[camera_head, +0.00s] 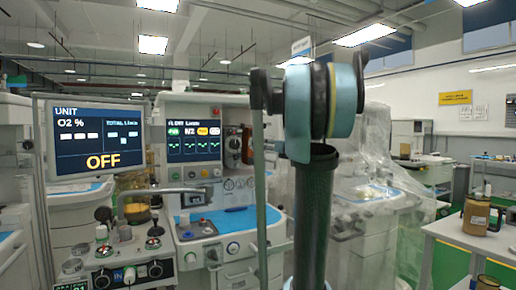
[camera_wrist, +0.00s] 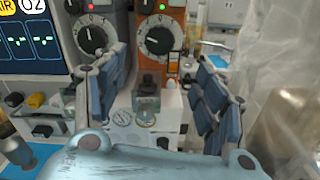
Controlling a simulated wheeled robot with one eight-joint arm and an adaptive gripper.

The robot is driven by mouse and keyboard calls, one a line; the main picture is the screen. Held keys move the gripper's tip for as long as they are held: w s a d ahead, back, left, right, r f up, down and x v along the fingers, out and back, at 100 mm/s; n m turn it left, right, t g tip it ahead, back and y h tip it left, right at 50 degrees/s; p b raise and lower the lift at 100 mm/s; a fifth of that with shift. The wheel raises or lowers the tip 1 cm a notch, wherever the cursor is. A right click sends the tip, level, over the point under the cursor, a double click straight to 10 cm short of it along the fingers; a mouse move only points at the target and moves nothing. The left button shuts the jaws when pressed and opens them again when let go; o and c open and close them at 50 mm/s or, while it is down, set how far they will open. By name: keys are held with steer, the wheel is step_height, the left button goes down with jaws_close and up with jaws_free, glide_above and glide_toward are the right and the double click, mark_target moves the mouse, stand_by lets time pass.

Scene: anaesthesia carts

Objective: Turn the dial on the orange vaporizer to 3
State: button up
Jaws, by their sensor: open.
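The orange vaporizer (camera_wrist: 180,50) stands upright at the upper middle of the wrist view. Its round black dial (camera_wrist: 157,40) faces me with pale marks around it; I cannot read its setting. My gripper (camera_wrist: 160,78) is open, with blue-padded fingers on the left and right of the picture. The vaporizer's lower part shows between them, and the dial lies beyond and above the gap, apart from the pads. Nothing is between the fingers. In the head view a brown-orange unit (camera_head: 234,147) beside the screen is partly hidden by my arm; my gripper is not clearly seen there.
A grey vaporizer with a similar black dial (camera_wrist: 94,38) stands close on the left. A monitor (camera_head: 194,132) is left of the units, and a larger screen (camera_head: 100,140) reads OFF. Plastic sheeting (camera_wrist: 270,60) hangs on the right. A blue-topped work surface (camera_head: 238,220) lies below.

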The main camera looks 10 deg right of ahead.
mark_target(258, 144)
steer(key=x, duration=1.3)
steer(key=shift+c, duration=0.4)
steer(key=c, duration=1)
